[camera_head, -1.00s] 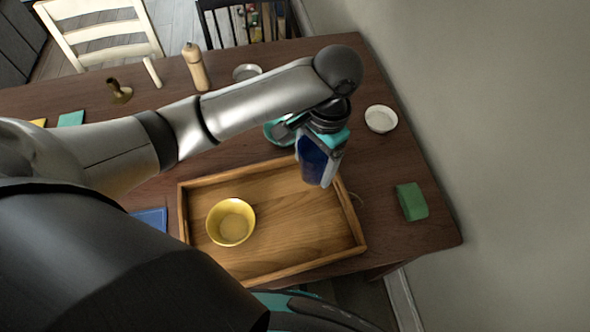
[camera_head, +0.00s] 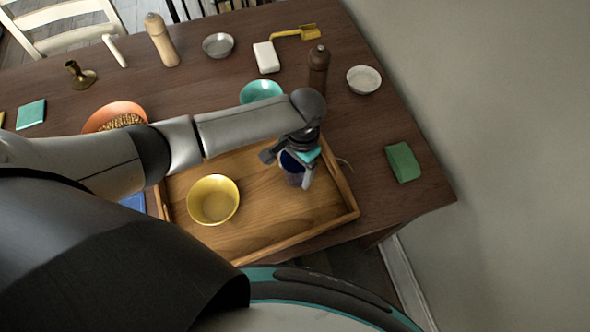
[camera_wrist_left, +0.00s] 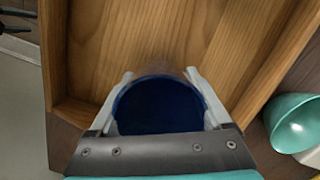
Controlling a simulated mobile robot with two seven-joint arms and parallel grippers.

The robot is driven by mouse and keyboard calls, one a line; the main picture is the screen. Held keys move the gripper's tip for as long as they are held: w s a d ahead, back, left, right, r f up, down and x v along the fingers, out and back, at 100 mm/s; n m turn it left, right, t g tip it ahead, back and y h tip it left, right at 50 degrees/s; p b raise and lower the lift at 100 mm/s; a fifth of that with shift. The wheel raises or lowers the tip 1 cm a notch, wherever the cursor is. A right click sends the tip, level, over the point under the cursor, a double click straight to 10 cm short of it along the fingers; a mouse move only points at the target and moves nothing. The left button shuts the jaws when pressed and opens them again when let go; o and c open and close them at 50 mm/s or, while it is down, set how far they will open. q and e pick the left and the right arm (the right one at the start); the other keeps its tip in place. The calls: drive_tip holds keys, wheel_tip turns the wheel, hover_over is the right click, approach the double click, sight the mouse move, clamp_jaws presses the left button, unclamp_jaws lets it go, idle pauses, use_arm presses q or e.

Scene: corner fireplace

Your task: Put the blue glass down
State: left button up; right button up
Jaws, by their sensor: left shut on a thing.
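My left gripper (camera_head: 297,172) is shut on the blue glass (camera_head: 290,166) over the right part of the wooden tray (camera_head: 256,248). The glass looks upright and low, close to the tray floor; I cannot tell whether its base touches. In the left wrist view the dark blue mouth of the glass (camera_wrist_left: 160,106) sits between the two grey fingers, with the tray's wood floor (camera_wrist_left: 150,35) beyond it. The lower part of the glass is mostly hidden. My right gripper is not in view.
A yellow bowl (camera_head: 213,200) stands in the tray's left part. A teal bowl (camera_head: 261,91), a dark pepper mill (camera_head: 318,68) and a white bowl (camera_head: 363,79) stand behind the tray. The tray floor between bowl and glass is clear.

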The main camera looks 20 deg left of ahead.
use_arm(q)
drive_tip(key=shift+f, duration=0.2)
drive_tip(key=shift+f, duration=0.1)
drive_tip(key=o, duration=1.4)
drive_tip(key=shift+c, duration=0.2)
wheel_tip(320, 180, up, 12)
drive_tip(key=w+p, duration=0.1)
drive_tip(key=p, duration=0.2)
drive_tip(key=shift+w+d, duration=0.15)
drive_tip(key=shift+d, duration=0.2)
